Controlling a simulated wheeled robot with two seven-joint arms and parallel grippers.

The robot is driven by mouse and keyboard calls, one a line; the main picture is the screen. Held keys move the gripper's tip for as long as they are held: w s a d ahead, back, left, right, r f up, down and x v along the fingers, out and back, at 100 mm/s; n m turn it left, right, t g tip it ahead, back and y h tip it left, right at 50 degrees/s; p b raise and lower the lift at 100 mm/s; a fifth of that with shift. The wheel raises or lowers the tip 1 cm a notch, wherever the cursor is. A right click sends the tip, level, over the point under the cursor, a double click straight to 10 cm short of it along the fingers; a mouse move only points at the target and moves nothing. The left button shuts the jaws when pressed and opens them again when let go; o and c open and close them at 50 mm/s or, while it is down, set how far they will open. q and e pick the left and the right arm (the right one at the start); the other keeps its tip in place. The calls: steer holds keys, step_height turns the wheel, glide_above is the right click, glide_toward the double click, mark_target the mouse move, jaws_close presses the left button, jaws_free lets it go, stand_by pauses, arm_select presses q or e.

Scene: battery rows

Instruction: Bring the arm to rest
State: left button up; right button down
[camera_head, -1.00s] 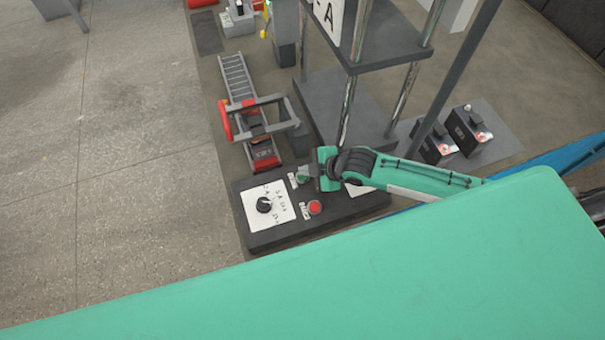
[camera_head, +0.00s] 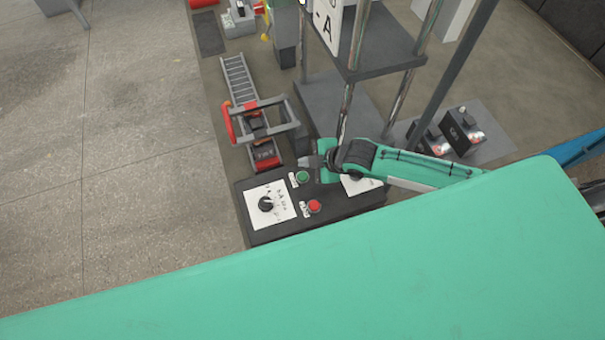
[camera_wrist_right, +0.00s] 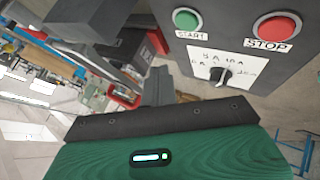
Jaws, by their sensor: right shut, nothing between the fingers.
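My right gripper (camera_head: 308,162) is at the far edge of the dark control box (camera_head: 262,237), just beyond the green start button (camera_head: 302,178). It is shut with nothing in it. The green button shows clear of it. The red stop button (camera_head: 314,206) and the black dial (camera_head: 266,204) on its white plate are also uncovered. The right wrist view shows the green button (camera_wrist_right: 186,20), the red button (camera_wrist_right: 277,27) and the dial (camera_wrist_right: 221,76) beyond the gripper. My left gripper is in neither current view.
A grey and red conveyor-like rack (camera_head: 240,85) runs away beyond the box. A dark shelf with shiny posts (camera_head: 380,45) stands close behind my right arm. Two black batteries (camera_head: 463,133) are at the right. The floor at left (camera_head: 120,180) is clear.

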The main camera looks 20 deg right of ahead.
stand_by(0.5)
steer(key=s+a+r+m+h, duration=0.1)
steer(key=s+a+r+m, duration=0.35)
steer(key=s, duration=0.25)
steer(key=s+d+r+m+g+h, duration=0.3)
steer(key=s+d+m+h, duration=0.2)
steer(key=s+d+m, duration=0.85)
step_height(320, 180, down, 33)
steer(key=s+a+n+g, duration=0.1)
steer(key=s+a+n, duration=0.1)
steer(key=s+d+f, duration=0.2)
steer(key=s+f, duration=0.7)
steer(key=s+d+f+g, duration=0.1)
steer(key=s+d+f, duration=0.1)
steer(key=s+f, duration=0.7)
steer(key=shift+s+f+n+g, duration=0.15)
steer(key=shift+s+n+g, duration=0.15)
steer(key=shift+s, duration=0.2)
